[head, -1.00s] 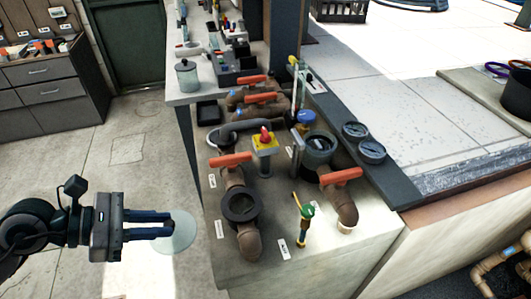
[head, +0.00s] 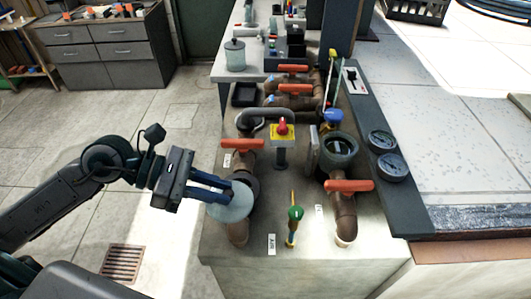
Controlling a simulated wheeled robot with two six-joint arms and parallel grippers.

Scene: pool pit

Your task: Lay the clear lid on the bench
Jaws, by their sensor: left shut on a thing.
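The clear lid (head: 231,207) is a pale, see-through disc. My left gripper (head: 226,191) is shut on its rim, coming in from the left. The lid is in front of the left brown pipe, partly covering the dark round fitting (head: 250,185) on it; I cannot tell whether they touch. A pale-topped bench (head: 225,66) stands beyond the pipes, with a grey lidded pot (head: 235,55) near its left edge. My right gripper is not in view.
Brown pipes with orange handles (head: 349,185) stand on the pale concrete ledge (head: 262,243). A red knob on a yellow box (head: 283,130), an open grey round housing (head: 339,151), a green-topped valve (head: 295,213) and two gauges (head: 391,167) are nearby. Open floor lies left.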

